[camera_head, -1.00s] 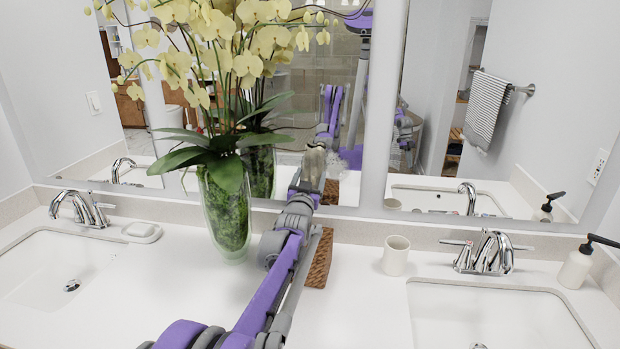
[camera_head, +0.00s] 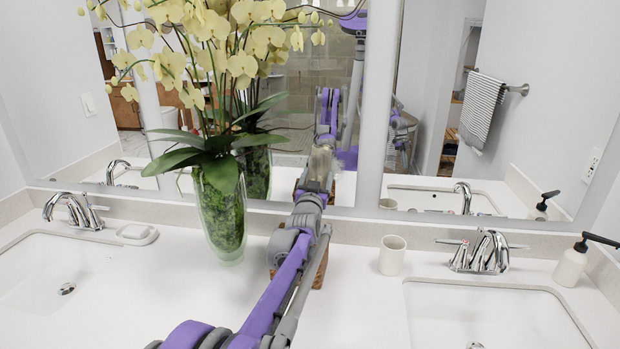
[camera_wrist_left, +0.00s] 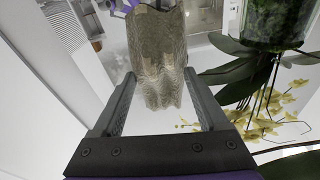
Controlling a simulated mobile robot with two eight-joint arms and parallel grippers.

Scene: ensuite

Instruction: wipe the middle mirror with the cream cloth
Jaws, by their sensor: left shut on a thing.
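The middle mirror (camera_head: 297,112) stands behind the counter, partly hidden by the orchid and my left arm. My left gripper (camera_head: 319,172) is in front of its lower right part, and the arm's reflection shows close by. The gripper is shut on the cloth (camera_head: 321,158), which looks grey-beige and blurred in the head view. In the left wrist view the cloth (camera_wrist_left: 158,55) hangs creased between the two fingers of the gripper (camera_wrist_left: 160,85). Whether the cloth touches the glass I cannot tell. My right gripper is not in view.
A tall glass vase (camera_head: 220,215) with a yellow orchid stands just left of my arm. A brown woven item (camera_head: 321,270) is partly hidden behind the arm. A cream cup (camera_head: 392,256), faucet (camera_head: 482,252) and soap dispenser (camera_head: 573,262) are to the right. A soap dish (camera_head: 137,235) is left.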

